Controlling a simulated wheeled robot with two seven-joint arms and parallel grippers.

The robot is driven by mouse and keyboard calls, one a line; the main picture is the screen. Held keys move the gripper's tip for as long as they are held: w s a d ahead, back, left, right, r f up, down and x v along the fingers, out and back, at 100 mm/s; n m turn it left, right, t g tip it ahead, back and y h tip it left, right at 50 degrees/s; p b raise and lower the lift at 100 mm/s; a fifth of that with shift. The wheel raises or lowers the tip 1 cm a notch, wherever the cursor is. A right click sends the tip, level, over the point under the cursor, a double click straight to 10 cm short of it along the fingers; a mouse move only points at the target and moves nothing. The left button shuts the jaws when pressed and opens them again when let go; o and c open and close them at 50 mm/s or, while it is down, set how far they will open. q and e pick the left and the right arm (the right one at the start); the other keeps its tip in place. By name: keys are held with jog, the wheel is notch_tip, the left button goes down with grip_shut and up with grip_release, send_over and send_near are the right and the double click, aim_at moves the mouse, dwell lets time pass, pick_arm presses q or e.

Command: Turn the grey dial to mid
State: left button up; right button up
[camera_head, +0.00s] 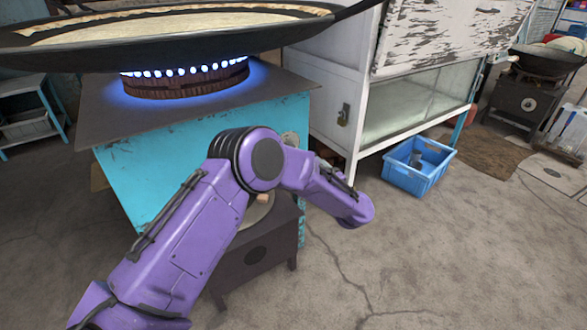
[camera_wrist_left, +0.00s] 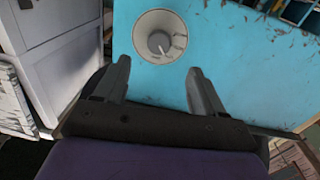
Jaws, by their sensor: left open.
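The grey dial (camera_wrist_left: 160,37) sits on the turquoise face of the stove in the left wrist view. It is round with a pale rim and a darker centre knob. My left gripper (camera_wrist_left: 158,69) is open and empty, its two fingers pointing at the dial. The dial shows just beyond the gap between the fingertips, and I see no finger closed on it. In the head view my purple left arm crosses in front of the turquoise stove (camera_head: 133,180), and its fingers cannot be made out. My right gripper is not in view.
A wide black pan (camera_head: 190,48) with a pale flat food stands over a lit blue flame (camera_head: 185,75). A blue crate (camera_head: 418,172) lies on the floor by a white cabinet (camera_head: 333,95). A dark low stand (camera_head: 255,255) is below the arm.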

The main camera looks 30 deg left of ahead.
pick_arm(q)
jog(key=b+x, duration=0.2)
jog(key=x, duration=0.8)
jog(key=shift+d, duration=0.15)
jog(key=c, duration=1.1)
